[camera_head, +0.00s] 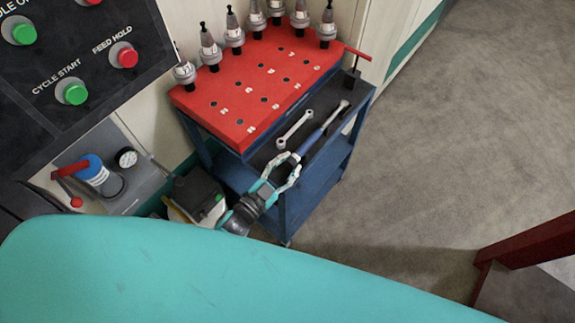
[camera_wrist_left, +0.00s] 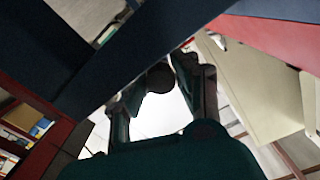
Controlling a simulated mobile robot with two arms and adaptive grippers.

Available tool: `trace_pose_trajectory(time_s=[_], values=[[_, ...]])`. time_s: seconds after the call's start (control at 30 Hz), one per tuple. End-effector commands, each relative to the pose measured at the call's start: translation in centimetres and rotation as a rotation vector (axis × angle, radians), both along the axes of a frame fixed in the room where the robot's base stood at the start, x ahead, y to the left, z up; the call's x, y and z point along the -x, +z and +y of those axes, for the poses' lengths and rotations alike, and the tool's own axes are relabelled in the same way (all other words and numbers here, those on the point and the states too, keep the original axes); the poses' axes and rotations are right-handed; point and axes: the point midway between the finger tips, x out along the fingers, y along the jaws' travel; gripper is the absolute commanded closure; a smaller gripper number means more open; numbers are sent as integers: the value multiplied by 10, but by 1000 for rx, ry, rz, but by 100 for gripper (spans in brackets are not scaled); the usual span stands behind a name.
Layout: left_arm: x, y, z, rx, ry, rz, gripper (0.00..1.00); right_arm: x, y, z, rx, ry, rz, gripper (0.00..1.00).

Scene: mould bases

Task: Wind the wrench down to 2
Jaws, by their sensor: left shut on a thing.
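The torque wrench (camera_head: 308,143) has a blue grip and a bright metal shaft. It lies along the dark ledge of the blue cart, its grip end pointing to the front. My left gripper (camera_head: 286,172) is at that grip end, its two teal fingers shut on it from either side. In the left wrist view, a dark round wrench end (camera_wrist_left: 160,77) shows between the fingers (camera_wrist_left: 155,85). The scale and its number are too small to read. My right gripper is not in view.
A double-ended spanner (camera_head: 295,130) lies beside the wrench. The cart's red top (camera_head: 240,112) carries several tool holders (camera_head: 235,35) along its back. A red-handled tool (camera_head: 352,72) stands at the ledge's far end. A control panel (camera_head: 75,55) is at left.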

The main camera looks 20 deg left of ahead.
Motion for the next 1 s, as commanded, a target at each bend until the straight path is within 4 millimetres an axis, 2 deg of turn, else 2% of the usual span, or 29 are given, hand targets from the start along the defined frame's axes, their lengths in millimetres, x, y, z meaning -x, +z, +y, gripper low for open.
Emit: trace_pose_trajectory(time_s=[0.4,0.9,0.93,1.0], values=[[0,0,0,-180,0,-66,100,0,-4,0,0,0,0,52],[0,0,1,-204,0,-73,100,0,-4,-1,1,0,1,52],[0,0,0,-204,0,-73,69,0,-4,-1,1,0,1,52],[0,0,0,-203,0,-73,59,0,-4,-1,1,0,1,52]])
